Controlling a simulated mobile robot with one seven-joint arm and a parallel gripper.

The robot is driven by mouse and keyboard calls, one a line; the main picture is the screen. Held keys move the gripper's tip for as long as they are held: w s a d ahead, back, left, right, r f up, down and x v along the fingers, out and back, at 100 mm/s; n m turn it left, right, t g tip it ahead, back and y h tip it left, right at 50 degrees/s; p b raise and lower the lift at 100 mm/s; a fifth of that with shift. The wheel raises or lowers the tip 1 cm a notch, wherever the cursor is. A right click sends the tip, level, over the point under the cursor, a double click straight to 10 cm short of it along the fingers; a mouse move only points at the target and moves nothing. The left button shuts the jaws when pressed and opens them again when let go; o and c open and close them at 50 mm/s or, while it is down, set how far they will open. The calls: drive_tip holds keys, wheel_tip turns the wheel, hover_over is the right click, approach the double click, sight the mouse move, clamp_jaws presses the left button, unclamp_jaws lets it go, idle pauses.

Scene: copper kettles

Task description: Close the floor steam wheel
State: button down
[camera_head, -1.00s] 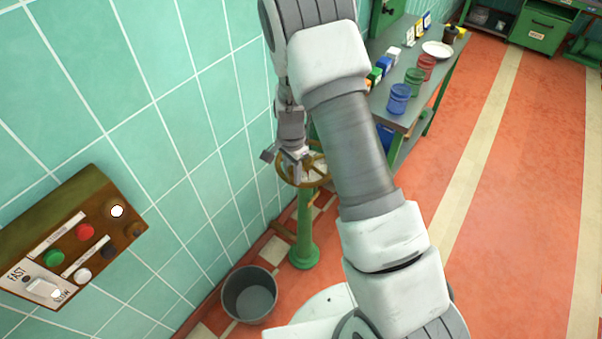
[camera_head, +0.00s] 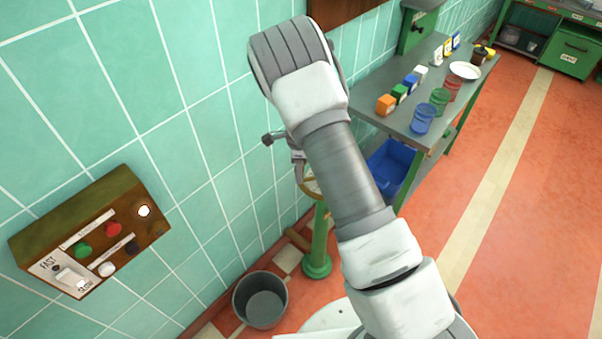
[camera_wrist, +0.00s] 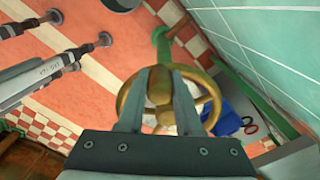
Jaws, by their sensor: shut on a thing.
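The steam wheel is a brass-coloured spoked handwheel on a green floor pedestal (camera_head: 318,240). In the head view only a piece of its rim (camera_head: 309,186) shows; my arm hides the rest. In the wrist view the wheel (camera_wrist: 214,98) lies under my gripper (camera_wrist: 161,76), whose two grey fingers reach over it, one on each side of its middle. My gripper is shut on the wheel, though the exact contact between fingers and wheel is hard to see.
A wall control box (camera_head: 95,235) with buttons is at the left. A grey bucket (camera_head: 260,300) stands beside the pedestal. A grey table (camera_head: 385,82) with jars and small boxes is behind my arm, a blue crate (camera_head: 392,165) under it. The red floor at right is clear.

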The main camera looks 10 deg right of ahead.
drive_tip(key=shift+w+r, duration=0.1)
drive_tip(key=shift+w, duration=0.25)
drive_tip(key=c, duration=0.6)
unclamp_jaws()
drive_tip(key=shift+d, duration=0.1)
drive_tip(key=shift+s, duration=0.1)
wheel_tip(320, 180, up, 17)
drive_tip(key=p, duration=0.2)
drive_tip(key=shift+r, duration=0.15)
